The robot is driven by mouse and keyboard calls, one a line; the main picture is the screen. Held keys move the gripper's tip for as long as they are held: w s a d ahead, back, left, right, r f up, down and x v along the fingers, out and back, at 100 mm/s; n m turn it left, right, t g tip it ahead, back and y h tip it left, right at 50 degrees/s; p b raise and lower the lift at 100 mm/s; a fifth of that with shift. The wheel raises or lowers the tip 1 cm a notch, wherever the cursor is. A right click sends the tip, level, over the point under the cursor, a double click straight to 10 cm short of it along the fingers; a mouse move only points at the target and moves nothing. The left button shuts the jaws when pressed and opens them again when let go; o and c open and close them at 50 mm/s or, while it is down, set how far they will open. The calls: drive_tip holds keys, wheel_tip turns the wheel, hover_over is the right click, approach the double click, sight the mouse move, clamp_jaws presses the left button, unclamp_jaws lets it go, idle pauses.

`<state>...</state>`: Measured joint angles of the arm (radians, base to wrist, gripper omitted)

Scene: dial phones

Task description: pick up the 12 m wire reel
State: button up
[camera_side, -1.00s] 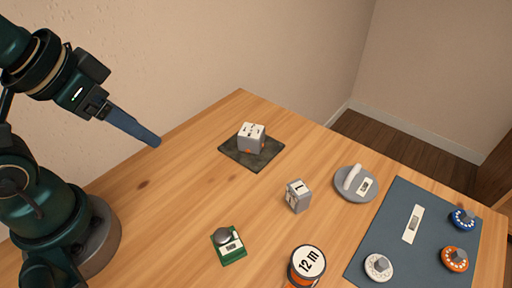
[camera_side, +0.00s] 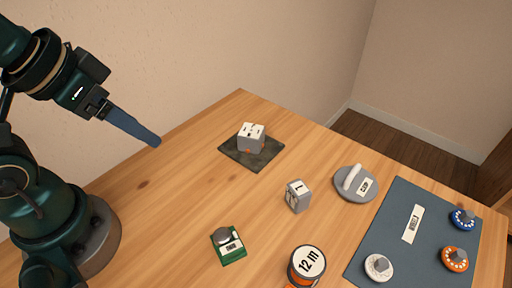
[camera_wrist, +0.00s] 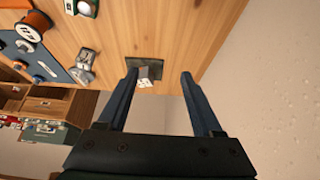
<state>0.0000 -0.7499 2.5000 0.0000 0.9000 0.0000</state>
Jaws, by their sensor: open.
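The 12 m wire reel (camera_side: 307,263) stands at the front edge of the side view, with a white top marked "12 m" and an orange lower part partly cut off by the frame. In the wrist view a reel with orange wire (camera_wrist: 33,32) lies at the upper left and looks like the same one. My gripper (camera_side: 154,141) hangs above the table's left side, far from the reel. In the wrist view my gripper's two fingers (camera_wrist: 158,76) are spread wide with nothing between them.
A grey block (camera_side: 251,137) sits on a dark square mat (camera_side: 232,152). A blue mat (camera_side: 390,222) with several dials lies right. The table's left is clear.

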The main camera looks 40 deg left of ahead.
drive_tip(key=shift+o, duration=0.3)
drive_tip(key=o, duration=0.4)
drive_tip(key=shift+o, duration=0.2)
drive_tip(key=shift+d, duration=0.1)
